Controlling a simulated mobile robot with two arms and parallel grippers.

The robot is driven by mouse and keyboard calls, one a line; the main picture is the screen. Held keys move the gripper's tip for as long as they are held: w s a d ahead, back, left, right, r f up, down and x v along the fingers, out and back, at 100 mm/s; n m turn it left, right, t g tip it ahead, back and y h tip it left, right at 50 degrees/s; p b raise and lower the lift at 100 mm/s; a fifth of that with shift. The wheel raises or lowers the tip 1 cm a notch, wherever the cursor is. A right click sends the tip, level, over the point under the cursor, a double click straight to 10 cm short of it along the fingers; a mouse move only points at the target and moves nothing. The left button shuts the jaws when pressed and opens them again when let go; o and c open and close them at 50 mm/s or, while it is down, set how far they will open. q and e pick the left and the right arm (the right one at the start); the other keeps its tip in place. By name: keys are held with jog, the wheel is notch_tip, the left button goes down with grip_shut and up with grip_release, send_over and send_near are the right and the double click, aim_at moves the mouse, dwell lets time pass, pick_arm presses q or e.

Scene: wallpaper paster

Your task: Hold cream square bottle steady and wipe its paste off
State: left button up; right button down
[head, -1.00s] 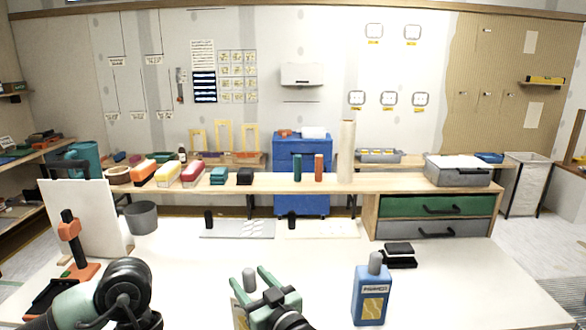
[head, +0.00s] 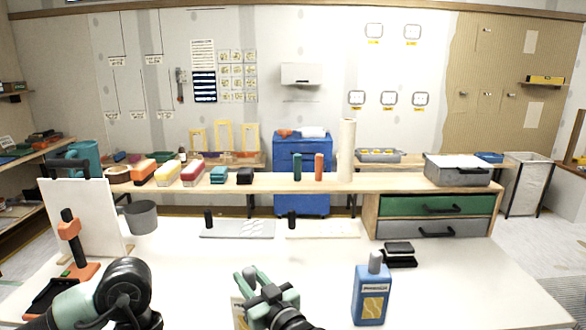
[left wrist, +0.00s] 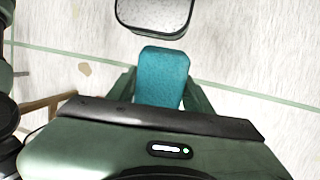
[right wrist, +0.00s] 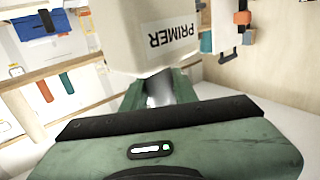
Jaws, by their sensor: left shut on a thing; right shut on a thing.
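The cream square bottle (right wrist: 150,30) fills the upper middle of the right wrist view, its PRIMER label upside down there. In the head view only a sliver of the bottle (head: 238,312) shows beside my right gripper (head: 256,282). That gripper is shut on the bottle's grey neck or cap (right wrist: 158,92). No paste can be made out on the visible faces. My left gripper (left wrist: 160,98) is shut on a teal sponge-like block (left wrist: 162,72) in the left wrist view. The head view shows only my left arm at lower left, not its fingers.
A blue bottle (head: 369,300) stands right of my right gripper, with black blocks (head: 399,255) behind it. An orange-and-black stand (head: 72,250) and a white board (head: 85,215) are at left. A dark-rimmed pale object (left wrist: 153,14) lies beyond the teal block.

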dwell(1.2)
pick_arm(q)
jog(key=o, duration=0.6)
jog(key=c, duration=0.6)
jog(key=w+d+f+n+t+h, duration=0.2)
jog(key=w+d+f+n+h, duration=0.15)
jog(key=d, duration=0.45)
jog(key=w+d+f+n+t+h, duration=0.1)
jog(key=w+d+f+n+h, duration=0.2)
jog(key=d, duration=0.6)
jog(key=w+a+f+n+t+y, duration=0.2)
jog(key=a+n+t, duration=0.3)
jog(key=t, duration=0.3)
jog(key=w+a+f+n+t+y, duration=0.3)
jog(key=w+a+n+t, duration=0.1)
jog(key=t, duration=0.5)
jog(key=shift+a+f+n+t, duration=0.15)
jog(key=shift+a+n+t, duration=0.15)
jog(key=shift+a+n, duration=0.65)
